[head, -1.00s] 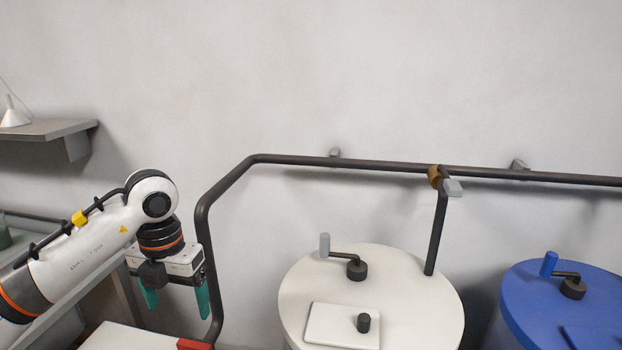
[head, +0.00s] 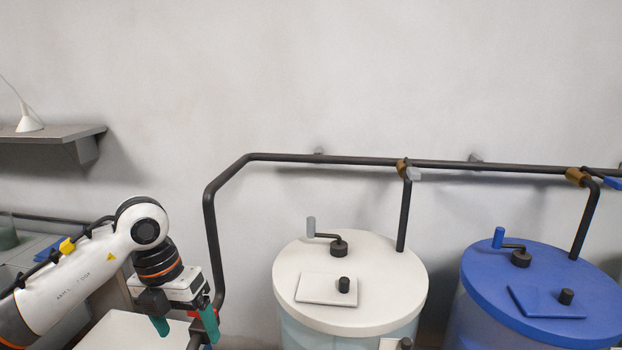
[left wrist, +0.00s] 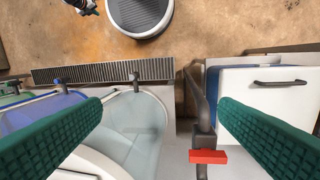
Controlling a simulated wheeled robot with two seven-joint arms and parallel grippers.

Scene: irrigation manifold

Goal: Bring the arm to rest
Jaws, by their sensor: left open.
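My left gripper (head: 185,324) is at the lower left of the head view, pointing down with its two green fingers apart. It is open and empty, beside the vertical part of the dark pipe (head: 211,240). In the left wrist view its green fingers (left wrist: 160,130) frame the picture on both sides, with nothing between them held. A red valve handle (left wrist: 208,157) on the pipe shows between the fingers, nearer the right one, and I cannot tell how far below.
A white-lidded tank (head: 385,285) and a blue-lidded tank (head: 490,290) stand along the wall to the right. A grey shelf (head: 50,134) with a white funnel (head: 28,122) is at the left. A white drawer cabinet (left wrist: 270,85) shows in the left wrist view. The upper wall is clear.

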